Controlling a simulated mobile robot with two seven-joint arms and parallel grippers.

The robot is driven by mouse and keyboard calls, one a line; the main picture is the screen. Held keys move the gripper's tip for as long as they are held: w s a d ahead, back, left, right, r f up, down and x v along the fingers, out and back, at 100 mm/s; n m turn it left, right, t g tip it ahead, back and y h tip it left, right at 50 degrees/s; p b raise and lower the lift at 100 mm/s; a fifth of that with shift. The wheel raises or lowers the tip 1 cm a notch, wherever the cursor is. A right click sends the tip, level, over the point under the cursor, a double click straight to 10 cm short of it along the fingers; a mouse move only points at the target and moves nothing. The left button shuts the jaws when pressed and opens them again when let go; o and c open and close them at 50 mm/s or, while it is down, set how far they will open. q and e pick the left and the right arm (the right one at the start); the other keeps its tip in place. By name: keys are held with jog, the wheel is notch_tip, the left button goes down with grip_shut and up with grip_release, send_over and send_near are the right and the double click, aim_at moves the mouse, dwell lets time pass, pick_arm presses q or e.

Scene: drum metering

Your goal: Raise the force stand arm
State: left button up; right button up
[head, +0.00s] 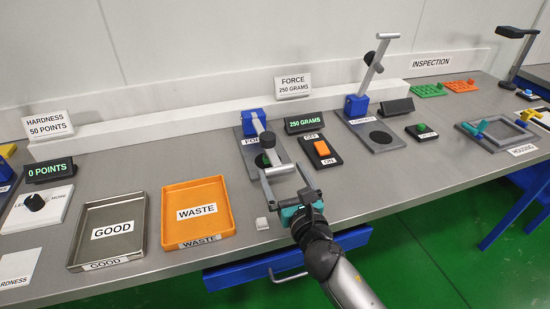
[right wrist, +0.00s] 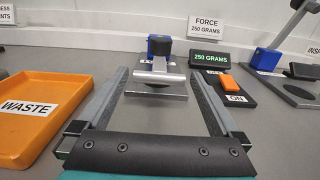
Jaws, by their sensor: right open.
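The force stand (head: 249,130) has a grey base and a blue block, and its arm is down. The arm's grey crossbar (head: 279,170) lies low over the front of the base. It also shows in the right wrist view (right wrist: 160,78), below a black knob (right wrist: 160,58). My right gripper (head: 281,168) is open and empty. Its fingertips lie at either side of the crossbar in the picture; I cannot tell whether they touch it. The force display (head: 304,124) reads 250 GRAMS. My left gripper is not in view.
An orange WASTE tray (head: 222,193) and a metal GOOD tray (head: 84,238) stand to the left. An orange ON switch (head: 321,148) is close on the right, before another stand with a raised arm (head: 370,75).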

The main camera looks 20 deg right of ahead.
aim_at(278, 166)
jog(key=w, duration=0.4)
jog(key=shift+w+a, duration=0.1)
jog(key=shift+w, duration=0.3)
jog(key=shift+w+b, duration=0.3)
jog(key=shift+w, duration=0.35)
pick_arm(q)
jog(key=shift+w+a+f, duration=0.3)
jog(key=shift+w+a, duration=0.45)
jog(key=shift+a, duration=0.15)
pick_arm(e)
jog(key=c, duration=0.9)
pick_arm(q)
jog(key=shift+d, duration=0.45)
pick_arm(e)
grip_shut()
